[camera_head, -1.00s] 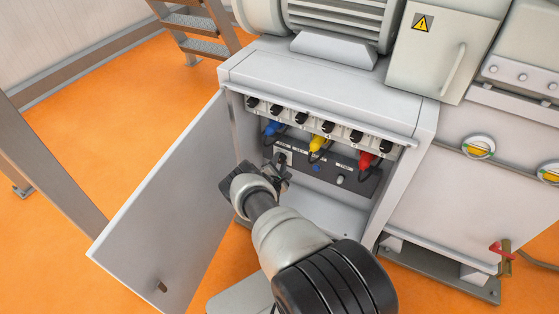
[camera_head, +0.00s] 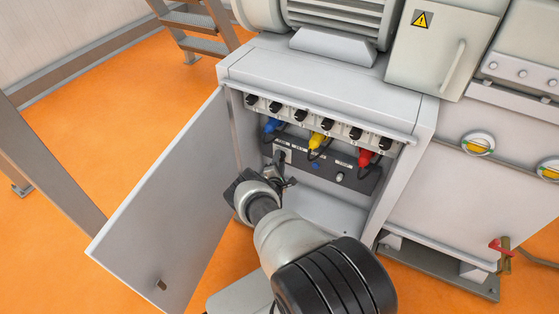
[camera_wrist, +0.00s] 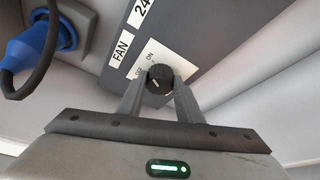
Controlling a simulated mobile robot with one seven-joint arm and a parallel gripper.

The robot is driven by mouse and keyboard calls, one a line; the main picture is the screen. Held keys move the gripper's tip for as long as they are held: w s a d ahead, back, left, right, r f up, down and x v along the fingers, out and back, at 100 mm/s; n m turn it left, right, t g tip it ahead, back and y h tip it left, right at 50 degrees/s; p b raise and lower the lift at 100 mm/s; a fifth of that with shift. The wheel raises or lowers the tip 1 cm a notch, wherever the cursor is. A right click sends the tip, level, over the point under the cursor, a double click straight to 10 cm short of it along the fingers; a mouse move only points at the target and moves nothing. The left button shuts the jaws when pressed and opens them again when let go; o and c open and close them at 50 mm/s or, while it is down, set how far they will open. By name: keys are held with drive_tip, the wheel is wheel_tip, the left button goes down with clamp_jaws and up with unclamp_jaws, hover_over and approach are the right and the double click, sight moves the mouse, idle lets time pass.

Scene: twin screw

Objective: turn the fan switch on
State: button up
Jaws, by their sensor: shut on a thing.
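The fan switch is a small black rotary knob (camera_wrist: 160,79) on a white plate with ON and OFF marks, beside a FAN label (camera_wrist: 122,46) in the wrist view. My gripper (camera_wrist: 160,82) has one finger on each side of the knob and is shut on it. A pale mark shows on the knob's face, but I cannot tell surely which setting it points to. In the head view my gripper (camera_head: 277,176) is at the left end of the grey panel (camera_head: 325,170) inside the open cabinet, and it hides the knob.
The cabinet door (camera_head: 165,190) stands open to the left, close beside my wrist. Blue (camera_head: 271,126), yellow (camera_head: 317,140) and red (camera_head: 365,157) plugs hang above the panel, below a row of black knobs. The cabinet's right wall (camera_head: 400,185) bounds the space.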

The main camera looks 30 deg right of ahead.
drive_tip(key=o, duration=1)
drive_tip(key=shift+o, duration=0.2)
drive_tip(key=p+v, duration=0.6)
drive_tip(key=v, duration=1.1)
drive_tip(key=shift+s+a+r, duration=0.1)
drive_tip(key=shift+r, duration=0.05)
